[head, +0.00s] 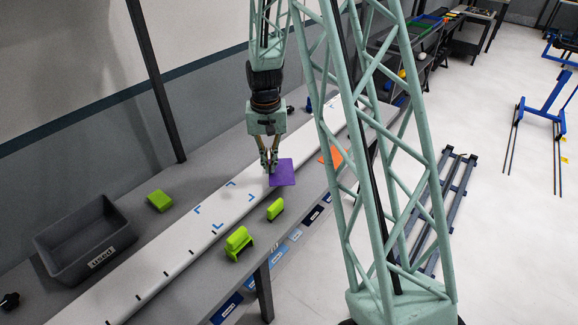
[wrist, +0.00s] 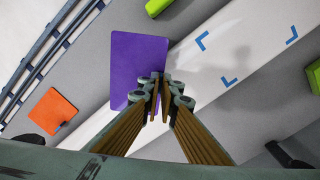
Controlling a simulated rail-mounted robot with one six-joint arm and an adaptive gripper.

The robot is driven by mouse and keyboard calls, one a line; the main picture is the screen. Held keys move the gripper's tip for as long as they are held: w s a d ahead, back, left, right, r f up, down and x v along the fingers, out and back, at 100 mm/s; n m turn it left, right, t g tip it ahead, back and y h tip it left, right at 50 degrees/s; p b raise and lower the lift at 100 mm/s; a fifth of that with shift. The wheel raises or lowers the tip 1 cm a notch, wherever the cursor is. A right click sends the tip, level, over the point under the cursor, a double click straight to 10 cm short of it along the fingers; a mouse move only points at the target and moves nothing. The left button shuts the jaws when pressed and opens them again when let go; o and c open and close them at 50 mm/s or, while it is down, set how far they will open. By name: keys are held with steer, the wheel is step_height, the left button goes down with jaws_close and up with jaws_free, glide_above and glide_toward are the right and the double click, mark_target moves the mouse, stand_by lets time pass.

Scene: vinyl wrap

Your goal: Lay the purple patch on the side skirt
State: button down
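The purple patch (head: 284,173) is a flat square at my gripper's fingertips (head: 269,166). In the wrist view, the fingertips (wrist: 160,88) are close together on the edge of the patch (wrist: 137,55), with purple showing between them. The side skirt (head: 180,249) is a long white strip lying along the grey bench. It also shows in the wrist view (wrist: 265,52), where blue corner marks (wrist: 229,80) lie on it to the right of the patch. The patch overlaps the skirt's edge in both views; its height above it is hard to tell.
An orange patch (head: 334,156) lies beyond the purple one. A grey bin (head: 84,258) stands at the left. Green pieces (head: 160,200) lie behind the skirt and in front of it, including a green holder (head: 238,243). The marked skirt area is clear.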

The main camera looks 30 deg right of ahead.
steer(key=w+a+n, duration=0.1)
steer(key=a, duration=0.2)
steer(key=w+a+n, duration=0.1)
steer(key=a, duration=0.2)
steer(key=w+a+n+b, duration=0.1)
steer(key=a, duration=0.2)
steer(key=shift+w+a+r, duration=0.2)
steer(key=shift+w+a, duration=0.1)
steer(key=shift+a, duration=0.1)
steer(key=a+b, duration=0.1)
steer(key=a, duration=0.1)
steer(key=a+f+n+b, duration=0.1)
steer(key=a, duration=0.1)
steer(key=w+a+f+n+b, duration=0.1)
steer(key=a, duration=0.1)
steer(key=shift+w+f, duration=0.1)
steer(key=shift+f, duration=0.05)
steer(key=shift+w+a+f+n+b, duration=0.1)
steer(key=shift+a+f+n+b, duration=0.2)
steer(key=shift+a+n+b, duration=0.25)
